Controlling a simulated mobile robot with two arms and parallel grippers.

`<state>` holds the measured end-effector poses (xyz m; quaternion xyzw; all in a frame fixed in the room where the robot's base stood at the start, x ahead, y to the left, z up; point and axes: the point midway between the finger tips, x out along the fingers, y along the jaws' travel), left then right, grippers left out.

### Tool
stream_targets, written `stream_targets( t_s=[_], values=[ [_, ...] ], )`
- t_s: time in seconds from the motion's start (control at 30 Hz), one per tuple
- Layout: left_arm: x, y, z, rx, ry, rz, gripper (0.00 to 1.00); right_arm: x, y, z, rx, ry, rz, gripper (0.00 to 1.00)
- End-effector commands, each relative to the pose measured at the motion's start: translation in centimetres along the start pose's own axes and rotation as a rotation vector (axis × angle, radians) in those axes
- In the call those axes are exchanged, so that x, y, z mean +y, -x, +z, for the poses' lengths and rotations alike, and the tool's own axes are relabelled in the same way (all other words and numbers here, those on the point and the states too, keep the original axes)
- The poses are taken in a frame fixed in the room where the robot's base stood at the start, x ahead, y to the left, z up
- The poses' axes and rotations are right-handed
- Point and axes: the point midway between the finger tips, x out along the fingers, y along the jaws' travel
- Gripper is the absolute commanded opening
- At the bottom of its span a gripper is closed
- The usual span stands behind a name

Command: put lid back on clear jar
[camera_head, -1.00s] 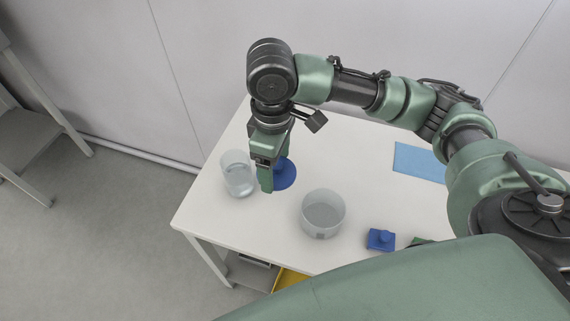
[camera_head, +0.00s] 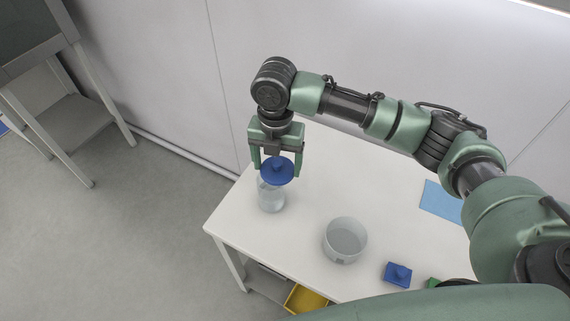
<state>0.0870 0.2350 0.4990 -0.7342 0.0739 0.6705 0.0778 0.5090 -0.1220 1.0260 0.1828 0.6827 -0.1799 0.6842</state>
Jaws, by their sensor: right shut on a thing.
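The blue round lid (camera_head: 277,174) is held between the fingers of my right gripper (camera_head: 276,166), in the head view. It is above the tall clear jar (camera_head: 271,200) and covers part of the jar's mouth from this angle. I cannot tell whether the lid touches the rim. The jar stands upright near the left edge of the white table (camera_head: 310,270). A wider clear jar (camera_head: 345,240) stands open to the right. My left gripper is not in view.
A small blue square lid with a knob (camera_head: 398,274) lies near the table's front edge, with a green item (camera_head: 433,283) beside it. A light blue sheet (camera_head: 440,202) lies at the right. A yellow bin (camera_head: 305,299) sits below the table.

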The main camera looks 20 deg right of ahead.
Motion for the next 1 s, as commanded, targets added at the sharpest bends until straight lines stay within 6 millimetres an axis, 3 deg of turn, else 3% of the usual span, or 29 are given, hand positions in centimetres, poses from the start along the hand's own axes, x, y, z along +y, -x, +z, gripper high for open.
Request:
stream_targets(
  t_s=[0.2, 0.4, 0.67, 1.0],
  values=[
    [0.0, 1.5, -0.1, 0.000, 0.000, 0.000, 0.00, 1.5, 0.4, 1.0, 0.002, 0.377, 0.001, 0.38],
    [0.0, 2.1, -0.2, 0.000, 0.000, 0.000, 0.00, 2.3, 0.3, 1.6, 0.003, 0.617, 0.002, 0.38],
    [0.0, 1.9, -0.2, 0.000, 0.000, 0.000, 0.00, 2.5, -0.1, 1.9, 0.003, 0.714, 0.002, 0.38],
    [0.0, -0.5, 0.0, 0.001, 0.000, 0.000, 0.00, 2.5, -2.4, 1.9, 0.003, 0.713, 0.002, 0.38]
  ],
)
